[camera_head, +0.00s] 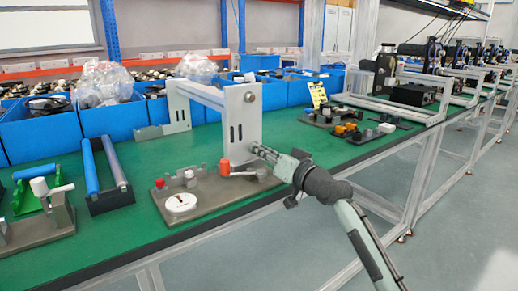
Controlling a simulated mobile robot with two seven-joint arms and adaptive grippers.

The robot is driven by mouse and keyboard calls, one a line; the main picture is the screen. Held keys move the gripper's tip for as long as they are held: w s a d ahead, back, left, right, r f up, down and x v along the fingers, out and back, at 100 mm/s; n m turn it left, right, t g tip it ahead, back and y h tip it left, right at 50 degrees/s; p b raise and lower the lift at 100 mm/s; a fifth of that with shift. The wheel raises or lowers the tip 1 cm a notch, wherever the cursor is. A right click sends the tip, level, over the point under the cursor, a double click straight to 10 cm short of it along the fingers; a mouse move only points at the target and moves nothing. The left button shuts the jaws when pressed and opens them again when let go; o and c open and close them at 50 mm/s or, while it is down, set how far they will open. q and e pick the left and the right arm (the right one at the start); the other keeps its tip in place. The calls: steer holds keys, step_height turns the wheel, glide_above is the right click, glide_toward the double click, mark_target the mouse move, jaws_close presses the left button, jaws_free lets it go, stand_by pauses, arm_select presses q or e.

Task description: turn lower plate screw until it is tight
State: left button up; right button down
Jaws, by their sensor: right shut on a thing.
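A grey upright metal plate (241,122) with two dark slots stands at the end of a grey beam (197,92) on the green bench. A round upper screw (250,97) shows near its top. My right gripper (260,151) reaches in from the lower right to the lower right edge of the plate. Its narrow fingers are shut on the lower plate screw, which they hide almost completely. How far the screw is turned in cannot be told. My left gripper is not in view.
Just below the gripper, a dark base plate (205,212) carries an orange-capped lever (225,167) and a white dial (181,202). Blue bins (110,118) line the back. A roller fixture (107,205) stands left.

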steer(key=c, duration=1.6)
jaws_free()
steer(key=shift+o, duration=0.2)
steer(key=shift+f+n+b, duration=0.1)
steer(key=shift+n+b, duration=0.25)
steer(key=shift+n, duration=0.05)
steer(key=n+b, duration=0.2)
steer(key=n, duration=0.1)
steer(key=shift+d+f+n, duration=0.1)
steer(key=shift+f+n, duration=0.05)
steer(key=shift+n, duration=0.15)
steer(key=n, duration=0.5)
steer(key=shift+r+n, duration=0.25)
steer(key=shift+n, duration=0.05)
